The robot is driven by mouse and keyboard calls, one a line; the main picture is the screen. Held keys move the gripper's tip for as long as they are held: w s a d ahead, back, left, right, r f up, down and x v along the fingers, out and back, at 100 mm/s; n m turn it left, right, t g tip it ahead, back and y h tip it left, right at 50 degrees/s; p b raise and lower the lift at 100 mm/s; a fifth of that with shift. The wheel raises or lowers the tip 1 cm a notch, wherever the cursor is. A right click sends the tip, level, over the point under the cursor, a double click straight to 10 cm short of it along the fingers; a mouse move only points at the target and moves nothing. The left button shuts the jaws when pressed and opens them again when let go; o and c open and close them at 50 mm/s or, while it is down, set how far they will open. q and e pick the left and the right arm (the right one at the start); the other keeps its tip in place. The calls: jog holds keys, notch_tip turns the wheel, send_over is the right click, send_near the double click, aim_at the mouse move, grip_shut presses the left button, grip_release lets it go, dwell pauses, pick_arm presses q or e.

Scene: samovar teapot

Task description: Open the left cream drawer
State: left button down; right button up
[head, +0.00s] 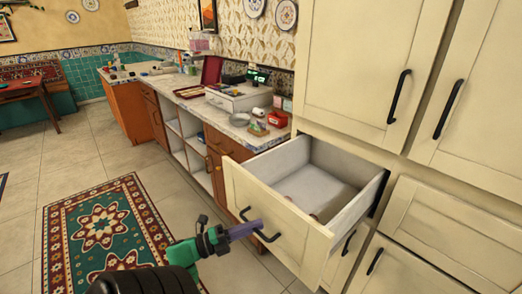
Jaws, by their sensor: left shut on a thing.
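The left cream drawer (285,222) stands pulled well out of the tall cream cabinet at the right. Its pale inside (318,185) shows, with a small brownish thing (315,217) partly hidden behind the drawer front. The drawer's black handle (268,238) is on the outer face of the front. My left gripper (255,227) comes in from below left and is shut on this handle, covering its middle. My right gripper is not in view.
Above the drawer are closed cream doors with black handles. A closed cream drawer front (455,228) is to the right. A counter (215,120) with several items runs away at the left. The tiled floor is clear around a patterned rug (105,235).

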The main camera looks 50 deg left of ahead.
pick_arm(q)
jog(key=shift+s, duration=0.65)
jog(key=c, duration=0.9)
grip_release()
jog(key=b+v, duration=0.3)
jog(key=v, duration=1.1)
jog(key=shift+s+a, duration=0.15)
jog(key=shift+s, duration=0.1)
